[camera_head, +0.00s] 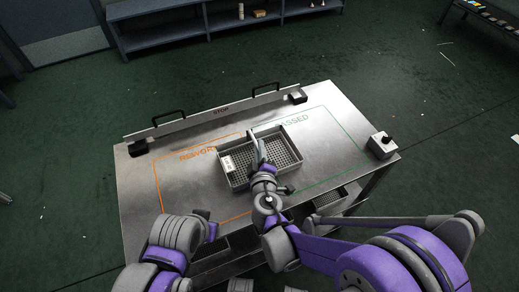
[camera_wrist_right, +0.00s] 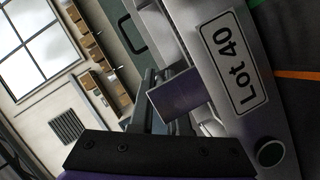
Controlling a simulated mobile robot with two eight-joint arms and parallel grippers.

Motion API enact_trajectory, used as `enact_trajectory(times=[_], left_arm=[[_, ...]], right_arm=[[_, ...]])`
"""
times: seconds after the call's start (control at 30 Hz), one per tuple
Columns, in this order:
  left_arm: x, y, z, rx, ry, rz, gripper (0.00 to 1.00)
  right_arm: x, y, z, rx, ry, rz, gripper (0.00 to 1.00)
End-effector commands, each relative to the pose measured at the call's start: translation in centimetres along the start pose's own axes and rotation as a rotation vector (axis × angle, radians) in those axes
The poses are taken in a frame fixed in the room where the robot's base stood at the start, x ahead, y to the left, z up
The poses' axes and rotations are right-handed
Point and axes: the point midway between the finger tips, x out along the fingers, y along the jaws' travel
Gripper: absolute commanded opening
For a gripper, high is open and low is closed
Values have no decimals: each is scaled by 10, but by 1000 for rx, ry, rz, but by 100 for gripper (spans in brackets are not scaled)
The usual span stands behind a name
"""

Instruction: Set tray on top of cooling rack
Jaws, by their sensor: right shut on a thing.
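A grey perforated metal tray (camera_head: 233,181) is at the middle of the steel table, across the inner edges of the orange and green outlines. A white label shows at its left. The right wrist view shows a grey wall (camera_wrist_right: 285,130) with a "Lot 40" label close beside the jaws. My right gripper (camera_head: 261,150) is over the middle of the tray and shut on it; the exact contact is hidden. I cannot tell whether the tray touches the table. No cooling rack can be made out clearly.
The steel table (camera_head: 185,200) has bare room on both sides. A raised back bar with two black handles (camera_head: 168,117) runs along its far edge. A lower shelf holds another perforated tray (camera_head: 328,198).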

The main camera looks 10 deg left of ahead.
Motion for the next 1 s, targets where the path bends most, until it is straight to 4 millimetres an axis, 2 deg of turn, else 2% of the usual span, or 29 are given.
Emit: enact_trajectory(times=[0.23,0.27,0.4,0.43,0.77,0.87,1.0], left_arm=[[1,0,1,0,0,0,0],[2,0,1,0,0,0,0],[1,0,0,0,0,0,0],[1,0,0,0,0,0,0],[-2,0,-1,0,1,0,0],[-1,0,-1,0,1,0,0],[-3,0,-1,0,1,0,0]], right_arm=[[0,-1,1,0,0,0,0],[0,-2,1,0,0,0,16],[0,-1,1,0,0,0,42],[0,-1,1,0,0,0,45],[-1,2,-1,0,0,1,45],[-11,1,-1,0,1,0,45],[-38,1,-2,0,2,-1,45]])
